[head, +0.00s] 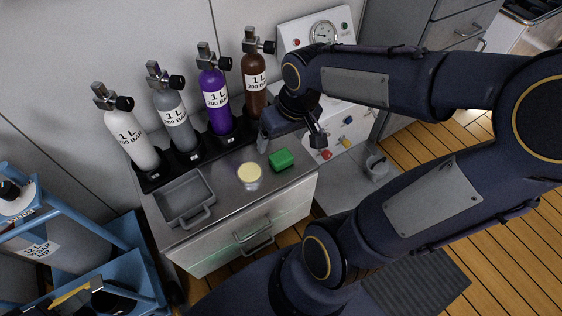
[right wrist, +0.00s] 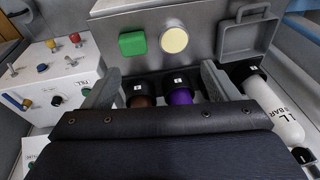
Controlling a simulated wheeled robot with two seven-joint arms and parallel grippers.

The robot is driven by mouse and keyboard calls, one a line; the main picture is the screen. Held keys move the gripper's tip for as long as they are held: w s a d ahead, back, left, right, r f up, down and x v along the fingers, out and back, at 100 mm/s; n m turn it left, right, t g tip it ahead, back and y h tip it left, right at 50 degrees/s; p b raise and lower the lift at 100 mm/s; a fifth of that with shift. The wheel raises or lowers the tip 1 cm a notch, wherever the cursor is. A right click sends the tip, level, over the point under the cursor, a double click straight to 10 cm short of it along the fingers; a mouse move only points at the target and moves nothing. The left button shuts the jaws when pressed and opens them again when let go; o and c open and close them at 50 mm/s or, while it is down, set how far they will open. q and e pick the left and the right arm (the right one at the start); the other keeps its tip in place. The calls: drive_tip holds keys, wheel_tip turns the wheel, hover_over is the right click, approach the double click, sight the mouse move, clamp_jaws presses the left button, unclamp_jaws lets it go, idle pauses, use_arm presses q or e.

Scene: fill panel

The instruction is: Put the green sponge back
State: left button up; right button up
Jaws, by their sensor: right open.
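The green sponge (head: 281,160) lies on the steel counter top (head: 222,190), to the right of a round pale-yellow-topped item (head: 249,173). In the right wrist view the sponge (right wrist: 132,43) and the yellow round top (right wrist: 174,40) lie beyond the fingers. My right gripper (head: 290,142) is open and empty above the back right of the counter, just behind the sponge and apart from it. In the right wrist view its two fingers (right wrist: 158,85) stand wide apart, with the bottle stand between them. My left gripper is not in view.
A grey tray (head: 165,208) with a handle stands on the counter's left. White (head: 128,135), grey (head: 174,115), purple (head: 214,95) and brown (head: 254,80) bottles stand in a black rack behind. A white gauge panel (head: 345,112) is at the right; a blue trolley (head: 120,280) is at the left.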

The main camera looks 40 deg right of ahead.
drive_tip(key=s+a+r+t+y, duration=0.2)
drive_tip(key=s+a+r+t, duration=0.1)
drive_tip(key=s+a, duration=0.4)
drive_tip(key=shift+s+r+y, duration=0.15)
drive_tip(key=shift+s+y, duration=0.25)
drive_tip(key=shift+s, duration=0.1)
drive_tip(key=shift+d+r, duration=0.1)
